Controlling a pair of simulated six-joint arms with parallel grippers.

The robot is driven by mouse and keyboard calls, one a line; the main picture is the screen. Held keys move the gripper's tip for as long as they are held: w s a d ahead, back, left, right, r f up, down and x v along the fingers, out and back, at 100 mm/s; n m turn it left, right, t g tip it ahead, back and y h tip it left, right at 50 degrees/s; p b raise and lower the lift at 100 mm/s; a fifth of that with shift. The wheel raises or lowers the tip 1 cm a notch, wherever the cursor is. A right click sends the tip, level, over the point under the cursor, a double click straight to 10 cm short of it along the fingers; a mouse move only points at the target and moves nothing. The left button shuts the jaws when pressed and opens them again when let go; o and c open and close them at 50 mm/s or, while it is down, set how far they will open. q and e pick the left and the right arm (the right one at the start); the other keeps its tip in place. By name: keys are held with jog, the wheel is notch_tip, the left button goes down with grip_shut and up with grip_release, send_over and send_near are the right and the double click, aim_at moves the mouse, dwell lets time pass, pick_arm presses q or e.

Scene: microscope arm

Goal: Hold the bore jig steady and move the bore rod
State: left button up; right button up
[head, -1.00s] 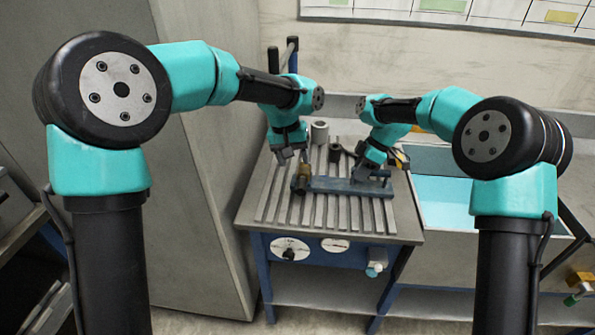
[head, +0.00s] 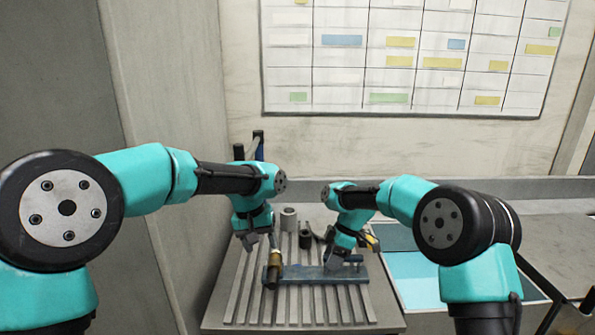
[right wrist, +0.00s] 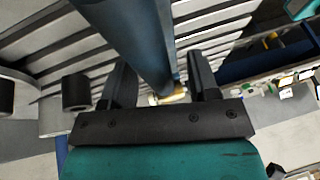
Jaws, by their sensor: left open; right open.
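The blue bore jig (head: 308,274) is a long bar lying across the slotted bench top. A brass-coloured upright piece (head: 274,268) stands at its left end; I cannot tell whether this is the bore rod. My left gripper (head: 262,243) is open and empty, just above and behind the brass piece. My right gripper (head: 338,264) is open at the right part of the jig and hides some of it. In the right wrist view, the blue bar (right wrist: 130,35) runs between the two spread fingers (right wrist: 162,88), with a small brass part (right wrist: 175,95) beyond it.
A grey hollow cylinder (head: 289,218) and a smaller dark cylinder (head: 305,238) stand behind the jig on the slotted bench (head: 235,300). A dark post frame (head: 258,145) rises at the back left. A light blue basin (head: 412,275) lies right of the bench. The bench front is clear.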

jog(key=shift+r, duration=0.1)
jog(key=v, duration=1.2)
jog(key=shift+d, duration=0.1)
